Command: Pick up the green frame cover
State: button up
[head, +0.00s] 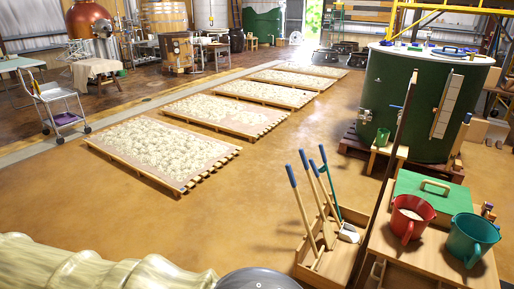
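A green cover (432,194) lies flat at the right of the head view. It is a slab with a light wooden handle (435,187) on top, and it rests on a wooden work surface (410,245). A red jug (411,218) and a teal jug (471,239) stand in front of it and hide part of its near edge. My gripper is not in view, so I cannot see whether it holds anything.
A wooden box (322,243) with several blue-handled tools stands left of the work surface, beside a tall dark upright post (396,130). A large green tank (420,100) stands behind. Slatted beds (160,155) line the left; the brown floor (260,190) between is clear.

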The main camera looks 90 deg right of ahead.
aim_at(448, 199)
jog(key=k, duration=0.65)
jog(key=z, duration=3.45)
jog(key=i, duration=1.05)
jog(key=u, duration=0.2)
